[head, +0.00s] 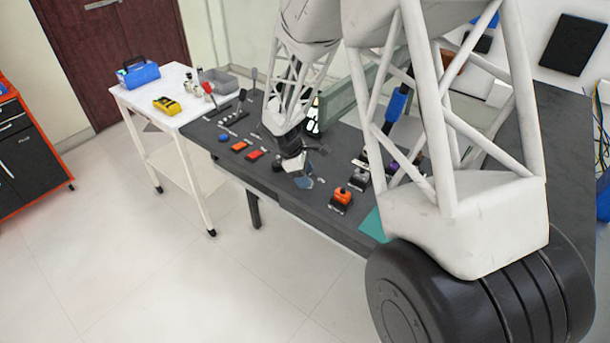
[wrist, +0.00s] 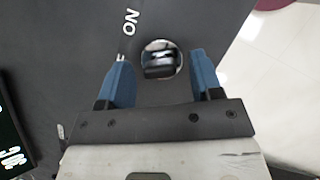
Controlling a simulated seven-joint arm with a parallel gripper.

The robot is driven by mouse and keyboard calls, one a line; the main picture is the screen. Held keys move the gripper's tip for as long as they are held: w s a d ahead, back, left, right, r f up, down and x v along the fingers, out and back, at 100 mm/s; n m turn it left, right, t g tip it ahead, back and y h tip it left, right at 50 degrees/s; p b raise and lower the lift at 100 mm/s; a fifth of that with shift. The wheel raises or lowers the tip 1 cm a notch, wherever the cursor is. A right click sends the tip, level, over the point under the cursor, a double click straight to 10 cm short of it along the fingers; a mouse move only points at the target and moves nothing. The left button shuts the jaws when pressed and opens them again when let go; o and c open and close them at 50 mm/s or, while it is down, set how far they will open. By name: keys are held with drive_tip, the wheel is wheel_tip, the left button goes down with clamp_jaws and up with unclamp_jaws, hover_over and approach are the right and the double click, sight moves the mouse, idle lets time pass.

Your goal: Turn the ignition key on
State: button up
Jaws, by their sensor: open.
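The ignition switch shows in the wrist view as a round silver collar (wrist: 178,58) with a dark key (wrist: 159,72) at its middle. White "ON" lettering (wrist: 130,20) is printed up and to the left of it, with a thin pale mark below the letters. My gripper (wrist: 161,56) is open. Its two blue fingertips stand on the left and right of the key, apart from it, with nothing held. In the head view my gripper (head: 303,181) is over the front part of the dark bench, and the key is hidden or too small to tell.
The dark bench (head: 275,178) carries red switches (head: 255,155), a blue knob (head: 223,138) and levers to the left. An orange-topped block (head: 342,197) stands to the right of my gripper.

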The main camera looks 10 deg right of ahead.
drive_tip(key=shift+f, duration=0.1)
drive_tip(key=c, duration=0.9)
drive_tip(key=shift+c, duration=0.2)
drive_tip(key=shift+m, duration=0.3)
drive_tip(key=m+g, duration=0.1)
drive_tip(key=m, duration=0.1)
drive_tip(key=m+y, duration=0.1)
drive_tip(key=m, duration=0.2)
drive_tip(key=shift+w+d+g, duration=0.1)
drive_tip(key=shift+g, duration=0.3)
drive_tip(key=m+y, duration=0.1)
drive_tip(key=m, duration=0.2)
drive_tip(key=m+g+y, duration=0.1)
drive_tip(key=m, duration=0.2)
drive_tip(key=shift+d, duration=0.1)
drive_tip(key=shift+m, duration=0.3)
drive_tip(key=o, duration=0.9)
